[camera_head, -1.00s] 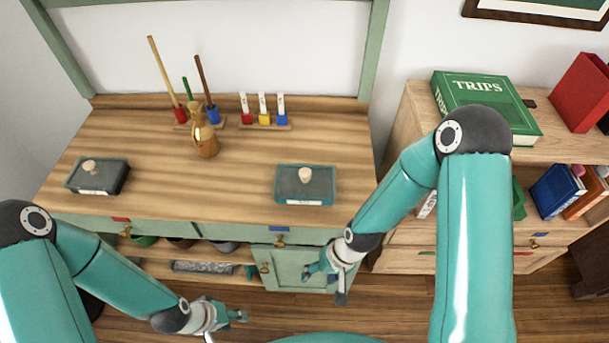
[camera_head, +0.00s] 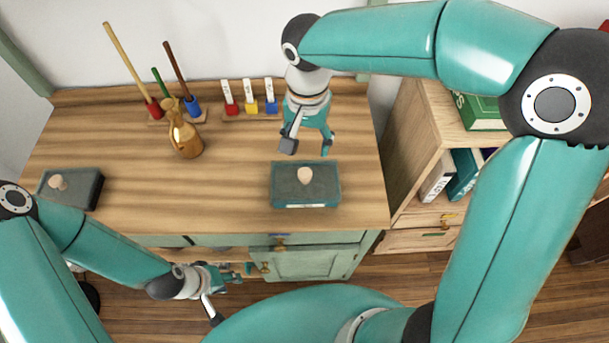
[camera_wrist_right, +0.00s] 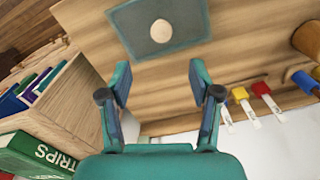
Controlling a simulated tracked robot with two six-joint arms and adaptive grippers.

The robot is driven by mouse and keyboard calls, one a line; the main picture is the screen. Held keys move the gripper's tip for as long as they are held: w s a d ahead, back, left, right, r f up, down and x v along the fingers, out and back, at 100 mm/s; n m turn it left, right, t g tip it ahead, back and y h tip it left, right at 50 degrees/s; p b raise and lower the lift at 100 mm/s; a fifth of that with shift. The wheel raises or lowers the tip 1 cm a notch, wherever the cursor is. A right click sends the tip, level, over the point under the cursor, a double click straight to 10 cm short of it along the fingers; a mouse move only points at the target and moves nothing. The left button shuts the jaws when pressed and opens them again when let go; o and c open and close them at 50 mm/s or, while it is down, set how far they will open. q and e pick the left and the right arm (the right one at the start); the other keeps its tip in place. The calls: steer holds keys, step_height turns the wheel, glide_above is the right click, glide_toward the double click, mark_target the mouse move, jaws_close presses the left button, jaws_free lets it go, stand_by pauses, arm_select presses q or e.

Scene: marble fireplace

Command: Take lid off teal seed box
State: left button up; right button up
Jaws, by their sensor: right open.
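The teal seed box (camera_head: 284,198) sits closed on the wooden counter, at the right front. Its dark lid (camera_head: 325,177) has a pale round knob (camera_head: 305,175) in the middle. In the right wrist view the lid (camera_wrist_right: 186,22) and knob (camera_wrist_right: 161,31) show at the top, beyond the fingertips. My right gripper (camera_head: 308,148) is open and empty, above the counter just behind the box, apart from the knob. My left gripper (camera_head: 232,294) is low in front of the counter, away from the box; its finger opening is unclear.
A black box (camera_head: 85,187) with a similar knob stands at the counter's left. A brass bottle (camera_head: 185,140), upright sticks and a rack of coloured tags (camera_head: 251,107) stand behind. A shelf with books (camera_head: 463,172) is at the right.

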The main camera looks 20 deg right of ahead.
mark_target(305, 172)
step_height(305, 172, down, 6)
steer(key=shift+f, duration=0.1)
steer(key=shift+s+a+f+p, duration=0.15)
steer(key=shift+f+p, duration=0.05)
steer(key=shift+f, duration=1.15)
steer(key=shift+s+a+f+p, duration=0.1)
steer(key=shift+a+f+p, duration=0.05)
steer(key=shift+f, duration=1.15)
steer(key=shift+c, duration=0.2)
jaws_close()
steer(key=shift+r, duration=0.15)
